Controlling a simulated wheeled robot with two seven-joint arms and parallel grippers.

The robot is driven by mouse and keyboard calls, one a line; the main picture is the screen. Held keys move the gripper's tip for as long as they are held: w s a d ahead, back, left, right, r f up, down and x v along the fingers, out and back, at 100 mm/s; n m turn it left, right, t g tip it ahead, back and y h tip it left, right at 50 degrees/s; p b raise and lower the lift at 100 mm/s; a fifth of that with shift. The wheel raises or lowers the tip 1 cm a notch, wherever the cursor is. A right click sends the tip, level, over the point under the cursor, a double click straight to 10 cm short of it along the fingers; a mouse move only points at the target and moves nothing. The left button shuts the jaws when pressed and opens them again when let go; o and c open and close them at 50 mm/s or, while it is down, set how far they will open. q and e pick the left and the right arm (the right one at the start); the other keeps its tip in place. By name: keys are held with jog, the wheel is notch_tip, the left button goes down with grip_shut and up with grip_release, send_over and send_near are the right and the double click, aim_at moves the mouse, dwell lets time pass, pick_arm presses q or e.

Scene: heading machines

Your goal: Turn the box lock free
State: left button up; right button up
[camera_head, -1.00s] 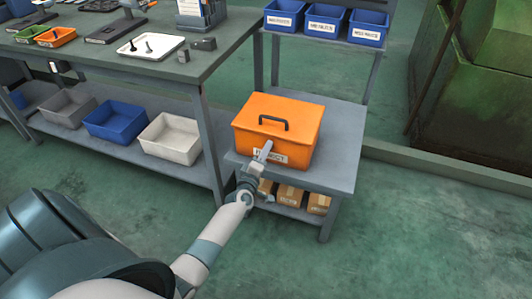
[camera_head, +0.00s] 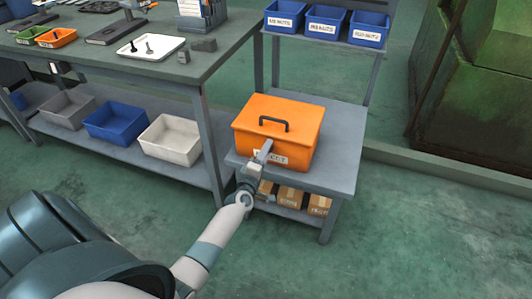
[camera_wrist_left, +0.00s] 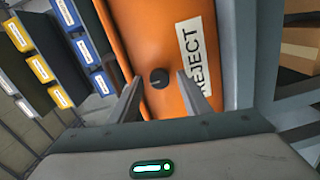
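The orange box (camera_head: 298,127) with a black top handle (camera_head: 273,124) stands on a small grey table. My left gripper (camera_head: 264,151) is at its front face, in front of the label. In the left wrist view, the round black lock knob (camera_wrist_left: 159,78) sits on the orange face (camera_wrist_left: 160,35), beside the white REJECT label (camera_wrist_left: 194,58). The fingers of my left gripper (camera_wrist_left: 158,90) stand open on either side of the knob, with a gap on each side. The head view hides the knob behind the gripper. My right gripper is not in view.
The small grey table (camera_head: 341,150) has cardboard boxes (camera_head: 290,196) on its lower shelf. Blue bins (camera_head: 326,20) stand on a rack behind. A grey workbench (camera_head: 185,68) with trays is on the left. The floor at the right front is clear.

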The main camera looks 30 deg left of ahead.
pick_arm(q)
jog(key=shift+s, duration=0.1)
jog(key=v, duration=1.7)
jog(key=shift+p, duration=0.3)
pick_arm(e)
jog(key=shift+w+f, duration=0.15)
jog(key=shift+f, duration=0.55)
pick_arm(q)
jog(key=shift+d, duration=0.1)
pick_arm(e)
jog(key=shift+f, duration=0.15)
